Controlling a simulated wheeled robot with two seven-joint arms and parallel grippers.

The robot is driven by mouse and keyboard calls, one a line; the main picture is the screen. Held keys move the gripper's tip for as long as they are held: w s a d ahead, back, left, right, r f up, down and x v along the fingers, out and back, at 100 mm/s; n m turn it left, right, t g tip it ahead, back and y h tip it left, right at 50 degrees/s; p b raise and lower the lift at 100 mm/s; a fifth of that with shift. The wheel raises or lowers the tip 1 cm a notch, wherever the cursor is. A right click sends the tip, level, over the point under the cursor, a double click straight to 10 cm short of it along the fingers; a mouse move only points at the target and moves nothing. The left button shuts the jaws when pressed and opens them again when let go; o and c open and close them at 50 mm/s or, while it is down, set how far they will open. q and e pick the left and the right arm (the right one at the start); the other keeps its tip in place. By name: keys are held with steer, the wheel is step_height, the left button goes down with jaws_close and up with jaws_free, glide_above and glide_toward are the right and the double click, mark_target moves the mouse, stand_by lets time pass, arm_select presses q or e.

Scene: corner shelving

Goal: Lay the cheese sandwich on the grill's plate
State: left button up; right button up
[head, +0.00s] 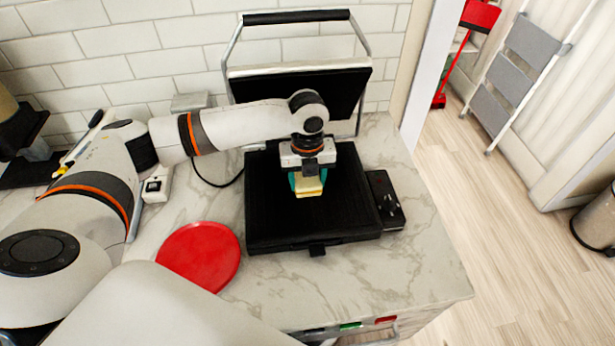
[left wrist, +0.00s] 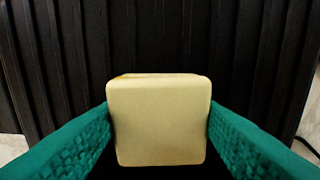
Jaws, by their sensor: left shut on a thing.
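The cheese sandwich (head: 309,187) is a pale, square stack in the head view, over the grill's black ribbed plate (head: 279,200). My left gripper (head: 308,180) is shut on the sandwich, with a teal finger on either side of it. In the left wrist view the sandwich (left wrist: 158,120) fills the gap between the teal fingers, and the dark ribs of the plate (left wrist: 160,40) lie behind it. I cannot tell whether the sandwich touches the plate. The grill's lid (head: 345,88) stands open at the back. My right gripper is not in view.
A red plate (head: 199,256) lies on the marble counter left of the grill. A black control box (head: 385,200) is on the grill's right side. A coffee machine (head: 22,135) stands at the far left. The counter in front of the grill (head: 400,270) is clear.

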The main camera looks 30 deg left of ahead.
mark_target(308, 180)
arm_select(q)
steer(key=shift+f, duration=0.1)
steer(key=o, duration=1)
steer(key=shift+r, duration=0.45)
step_height(308, 180, up, 11)
steer(key=shift+r+b, duration=0.2)
steer(key=shift+b, duration=1)
steer(key=shift+f, duration=0.1)
